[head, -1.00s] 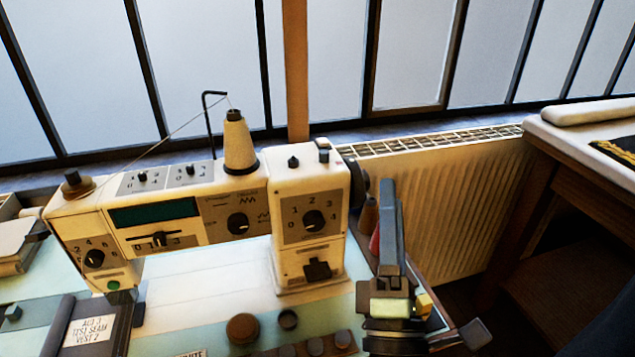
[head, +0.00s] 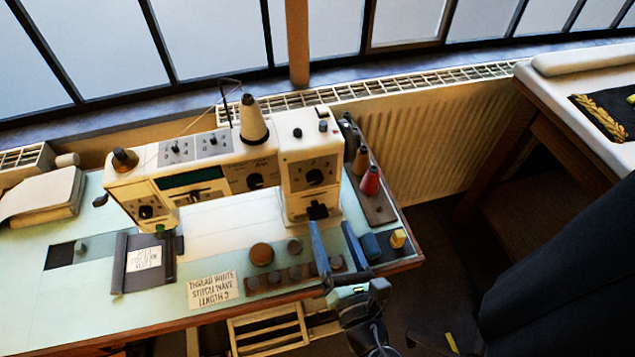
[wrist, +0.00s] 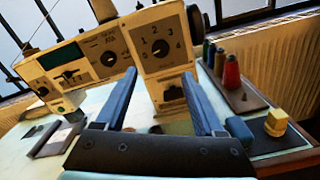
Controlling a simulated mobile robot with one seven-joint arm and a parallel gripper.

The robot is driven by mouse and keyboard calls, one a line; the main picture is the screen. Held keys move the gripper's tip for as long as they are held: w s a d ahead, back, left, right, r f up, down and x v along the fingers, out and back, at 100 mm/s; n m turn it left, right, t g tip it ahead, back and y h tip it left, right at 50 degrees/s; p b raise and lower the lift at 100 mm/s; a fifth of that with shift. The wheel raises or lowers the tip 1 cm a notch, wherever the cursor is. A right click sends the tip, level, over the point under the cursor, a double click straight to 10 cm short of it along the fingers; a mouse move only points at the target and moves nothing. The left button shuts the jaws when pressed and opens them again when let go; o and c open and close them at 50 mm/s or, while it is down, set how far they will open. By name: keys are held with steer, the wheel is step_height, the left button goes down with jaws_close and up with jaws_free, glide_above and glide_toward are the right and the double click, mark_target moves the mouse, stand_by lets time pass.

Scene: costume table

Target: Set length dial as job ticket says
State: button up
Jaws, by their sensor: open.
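A cream sewing machine (head: 200,180) stands on the pale green table. The job ticket (head: 213,290) at the table's front reads thread white, stitch wave, length 3. The right column carries a black numbered dial (head: 315,177), also facing me in the wrist view (wrist: 160,47); I cannot read a length label or its pointer setting. A stitch dial (head: 256,181) with wave marks sits left of it. My gripper (head: 331,224) is open and empty, in front of the column and below the numbered dial. In the wrist view its two blue fingers (wrist: 159,76) point toward the column, apart from the dial.
Thread spools (head: 370,181) stand right of the machine, with a yellow block (head: 398,238) nearby. Round brown knobs (head: 262,254) lie in front. A dark folder (head: 143,262) is at left. A thread cone (head: 252,120) tops the machine.

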mark_target(315, 182)
steer(key=x, duration=1)
steer(key=shift+w, duration=0.2)
jaws_close()
